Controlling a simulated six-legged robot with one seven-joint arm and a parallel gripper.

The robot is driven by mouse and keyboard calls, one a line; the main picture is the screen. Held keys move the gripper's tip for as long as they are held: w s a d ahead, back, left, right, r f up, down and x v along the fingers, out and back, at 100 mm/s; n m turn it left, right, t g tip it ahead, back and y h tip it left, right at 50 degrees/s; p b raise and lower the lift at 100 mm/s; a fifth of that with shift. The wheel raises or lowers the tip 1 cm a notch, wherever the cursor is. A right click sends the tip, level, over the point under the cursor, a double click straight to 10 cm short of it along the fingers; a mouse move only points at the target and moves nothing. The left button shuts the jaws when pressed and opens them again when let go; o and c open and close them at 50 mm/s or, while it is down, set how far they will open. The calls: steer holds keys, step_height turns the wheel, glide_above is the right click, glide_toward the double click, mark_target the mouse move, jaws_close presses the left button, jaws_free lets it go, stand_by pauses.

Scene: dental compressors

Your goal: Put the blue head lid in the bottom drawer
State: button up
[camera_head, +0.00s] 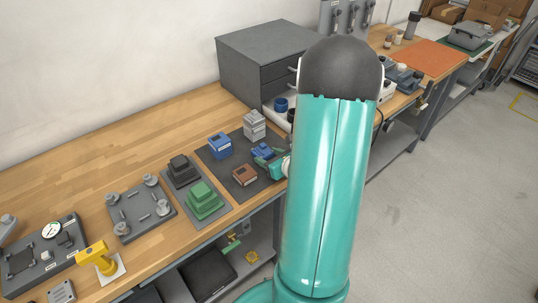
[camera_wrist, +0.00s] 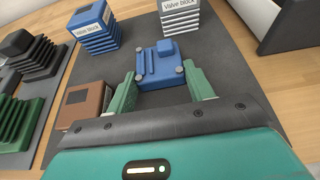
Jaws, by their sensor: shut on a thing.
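The blue head lid (camera_wrist: 160,65) is a small blue part with a raised block and grey round corner pieces. It lies at the dark mat between the green fingers of my gripper (camera_wrist: 160,88), which is shut on it. In the head view the lid (camera_head: 263,151) and my gripper (camera_head: 268,159) are near the mat's right edge. I cannot tell whether the lid is lifted off the mat. A grey drawer cabinet (camera_head: 262,58) stands farther back on the bench.
On the mat (camera_head: 215,165) are a blue block (camera_head: 220,145), a grey valve block (camera_head: 254,125) and a brown block (camera_head: 245,174). Black and green ribbed parts (camera_head: 204,200) stand to the left. Bare wood lies behind the mat.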

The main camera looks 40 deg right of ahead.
steer(key=shift+s, duration=0.15)
steer(key=o, duration=1)
steer(key=shift+f, duration=0.1)
steer(key=shift+o, duration=0.2)
